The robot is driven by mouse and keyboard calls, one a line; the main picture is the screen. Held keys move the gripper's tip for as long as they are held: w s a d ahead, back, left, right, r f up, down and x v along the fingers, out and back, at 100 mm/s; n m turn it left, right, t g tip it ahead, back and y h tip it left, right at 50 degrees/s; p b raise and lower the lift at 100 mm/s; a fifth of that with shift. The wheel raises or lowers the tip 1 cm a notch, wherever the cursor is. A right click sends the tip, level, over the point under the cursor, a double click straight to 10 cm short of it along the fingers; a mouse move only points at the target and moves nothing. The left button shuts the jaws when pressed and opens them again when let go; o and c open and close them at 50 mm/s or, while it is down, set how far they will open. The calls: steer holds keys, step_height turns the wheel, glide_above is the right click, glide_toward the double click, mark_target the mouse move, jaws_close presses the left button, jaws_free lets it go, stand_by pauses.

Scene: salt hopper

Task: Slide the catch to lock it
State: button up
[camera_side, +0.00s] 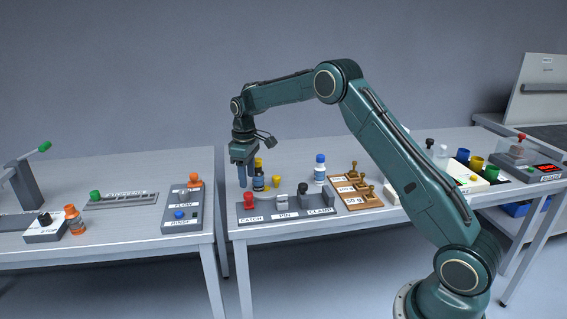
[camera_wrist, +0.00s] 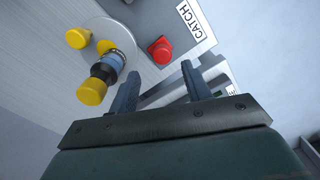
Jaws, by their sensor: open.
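The catch (camera_side: 249,199) is a red knob at the left end of a grey panel, behind a white label reading CATCH. In the wrist view the red knob (camera_wrist: 160,50) shows beyond the fingers, up and between their tips, with the CATCH label to its right. My gripper (camera_side: 241,184) points down above and slightly behind the red knob in the side view. Its two fingers (camera_wrist: 158,80) are apart with nothing between them, and they do not appear to touch the knob. Whether the catch sits at one end of its travel cannot be told.
The same panel carries PIN (camera_side: 282,202) and CLAMP (camera_side: 319,199) controls to the right. A yellow-capped bottle (camera_wrist: 104,75) and yellow pieces stand close beside the gripper. A blue-capped bottle (camera_side: 320,169) stands behind the panel. A gap separates the two tables at the left.

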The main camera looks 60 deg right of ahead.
mark_target(248, 192)
step_height(248, 192, up, 9)
steer(key=shift+f, duration=0.2)
stand_by(0.5)
steer(key=s+a+r+m+t, duration=0.1)
steer(key=s+a+r, duration=0.3)
steer(key=s+r, duration=0.4)
steer(key=s+a+r+m+t, duration=0.15)
steer(key=s+a+r, duration=0.35)
steer(key=s, duration=0.5)
steer(key=s+a+f+t, duration=0.1)
steer(key=s+a+f, duration=0.1)
steer(key=s, duration=0.8)
steer(key=s+a+f+m+t, duration=0.1)
steer(key=s+a+f+t, duration=0.1)
steer(key=s, duration=0.9)
steer(key=shift+f, duration=0.65)
